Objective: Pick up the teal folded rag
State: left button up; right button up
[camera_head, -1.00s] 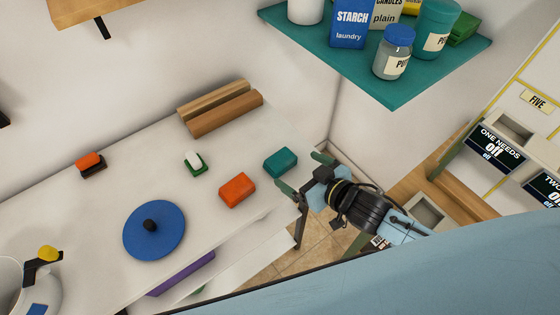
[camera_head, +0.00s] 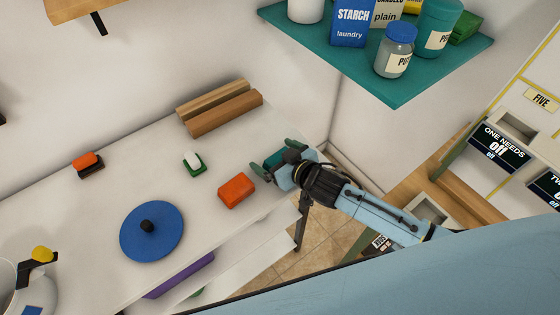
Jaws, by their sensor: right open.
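The teal folded rag (camera_head: 274,158) lies on the right end of the white counter (camera_head: 120,178), mostly hidden behind my right gripper. My right gripper (camera_head: 272,156) is open, with its two dark green fingers on either side of the rag. I cannot tell whether the fingers touch it. My left gripper is not in view.
An orange folded rag (camera_head: 236,191) lies just left of my right gripper. A green-and-white brush (camera_head: 194,163), a blue lid (camera_head: 152,232) and wooden blocks (camera_head: 222,112) are on the counter. A teal shelf (camera_head: 395,88) with jars overhangs at upper right.

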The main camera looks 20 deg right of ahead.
jog(key=c, duration=1.1)
jog(key=shift+o, duration=0.2)
